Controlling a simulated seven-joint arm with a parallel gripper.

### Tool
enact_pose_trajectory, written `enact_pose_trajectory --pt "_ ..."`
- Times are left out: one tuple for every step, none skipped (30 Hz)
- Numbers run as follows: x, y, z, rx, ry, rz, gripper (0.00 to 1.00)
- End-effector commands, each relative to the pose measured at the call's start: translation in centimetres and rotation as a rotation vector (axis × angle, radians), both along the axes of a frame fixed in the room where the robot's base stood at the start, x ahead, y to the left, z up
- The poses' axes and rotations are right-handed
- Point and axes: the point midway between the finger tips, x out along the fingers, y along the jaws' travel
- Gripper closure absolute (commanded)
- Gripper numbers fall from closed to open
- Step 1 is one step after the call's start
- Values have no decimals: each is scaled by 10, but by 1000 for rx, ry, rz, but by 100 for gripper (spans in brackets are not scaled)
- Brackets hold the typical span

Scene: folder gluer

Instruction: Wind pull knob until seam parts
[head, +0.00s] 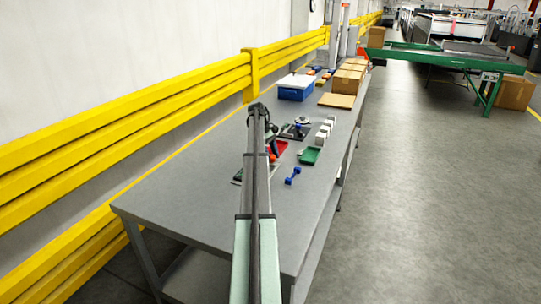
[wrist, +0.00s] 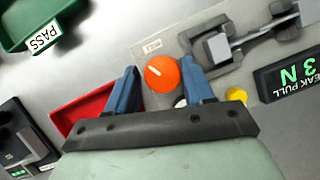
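In the wrist view an orange round knob (wrist: 163,75) with a white pointer line sits on a grey panel, beside a small label. My gripper (wrist: 160,68) is open, with one blue finger on each side of the knob. There is a visible gap at the left finger; whether the right finger touches the knob I cannot tell. A metal clamp (wrist: 217,46) is on the panel at the upper right. A dark display (wrist: 293,75) reads "PEAK PULL 3 N", upside down.
A yellow button (wrist: 237,94) and a pale one lie near the right finger. A red tray (wrist: 82,110) and a green "PASS" tray (wrist: 22,42) are close by. White blocks (head: 325,132) and a blue dumbbell-shaped item (head: 293,176) stand on the bench (head: 190,205). Its near end is clear.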

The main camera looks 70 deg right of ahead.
Motion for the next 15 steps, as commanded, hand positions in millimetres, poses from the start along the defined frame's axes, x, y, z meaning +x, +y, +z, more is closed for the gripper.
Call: enact_pose_trajectory --pt "1 3 -1 6 -2 0 34" --pt "1 3 -1 7 -2 0 33" --pt "1 3 -1 8 -2 1 33" --pt "2 4 -1 9 -2 1 33" --pt "2 4 -1 9 -2 1 33" --pt "2 4 -1 9 -2 1 33" --pt "2 4 -1 10 -3 1 33" --pt "2 5 -1 10 -3 1 33" --pt "2 5 -1 10 -3 1 33" --pt "2 5 -1 11 -3 1 33" --pt "2 5 -1 11 -3 1 33" --pt "2 5 0 11 -3 1 33" --pt "3 5 0 11 -3 2 33" --pt "3 5 1 12 -3 1 33" --pt "4 5 2 12 -3 1 33"
